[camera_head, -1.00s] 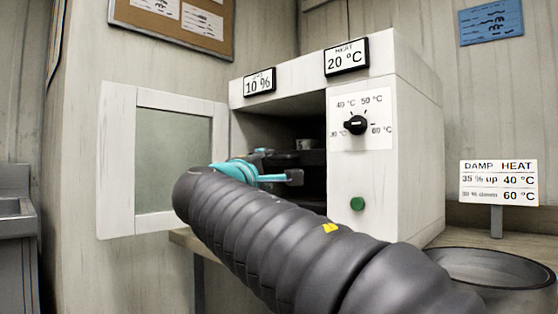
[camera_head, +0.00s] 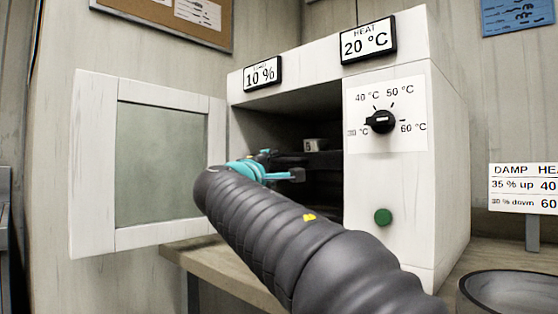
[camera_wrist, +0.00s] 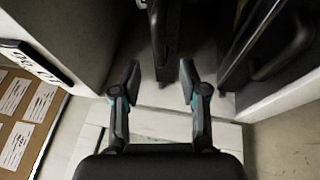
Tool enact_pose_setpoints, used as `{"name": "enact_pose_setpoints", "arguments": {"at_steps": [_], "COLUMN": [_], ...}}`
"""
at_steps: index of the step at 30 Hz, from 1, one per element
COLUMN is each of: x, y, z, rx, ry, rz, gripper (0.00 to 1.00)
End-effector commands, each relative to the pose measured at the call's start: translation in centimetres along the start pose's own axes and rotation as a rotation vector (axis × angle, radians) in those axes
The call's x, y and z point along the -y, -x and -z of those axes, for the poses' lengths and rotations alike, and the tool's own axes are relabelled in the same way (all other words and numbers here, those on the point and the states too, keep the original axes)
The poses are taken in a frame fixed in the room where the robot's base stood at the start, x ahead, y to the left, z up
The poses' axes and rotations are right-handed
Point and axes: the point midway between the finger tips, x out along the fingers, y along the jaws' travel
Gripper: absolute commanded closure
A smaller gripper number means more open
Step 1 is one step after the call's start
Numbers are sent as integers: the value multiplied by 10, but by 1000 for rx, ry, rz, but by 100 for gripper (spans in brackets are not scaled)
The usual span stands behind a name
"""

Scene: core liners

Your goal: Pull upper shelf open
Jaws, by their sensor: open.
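The white oven cabinet (camera_head: 400,215) stands open at the front. Inside it, the dark upper shelf (camera_head: 322,160) carries a small grey container (camera_head: 315,145). My gripper (camera_head: 297,175), with teal parts, is at the cabinet opening in front of the shelf. In the wrist view my gripper (camera_wrist: 159,80) is open, its two fingers apart. A dark bar, seemingly part of a shelf (camera_wrist: 164,45), lies ahead of and between the fingertips; I cannot tell whether they touch it. My arm hides the lower part of the cabinet inside.
The cabinet door (camera_head: 160,165) stands swung open at the left, close to my arm. A dial (camera_head: 380,122) and a green button (camera_head: 383,217) are on the right front panel. A round dark vessel (camera_head: 515,293) stands at the lower right on the wooden bench (camera_head: 225,268).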

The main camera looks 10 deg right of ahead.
Motion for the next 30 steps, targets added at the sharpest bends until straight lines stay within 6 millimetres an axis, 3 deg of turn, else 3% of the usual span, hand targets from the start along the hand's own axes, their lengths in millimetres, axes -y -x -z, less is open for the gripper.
{"name": "enact_pose_setpoints", "arguments": {"at_steps": [6, 12, 26, 30], "x": [-1, -1, -1, -1], "y": [-41, -65, -75, -74], "z": [1, 2, 3, 3], "rx": [1, -3, -5, -5], "ry": [2, 1, 0, 0], "rz": [0, 0, -1, -1], "gripper": [57, 57, 57, 92]}}
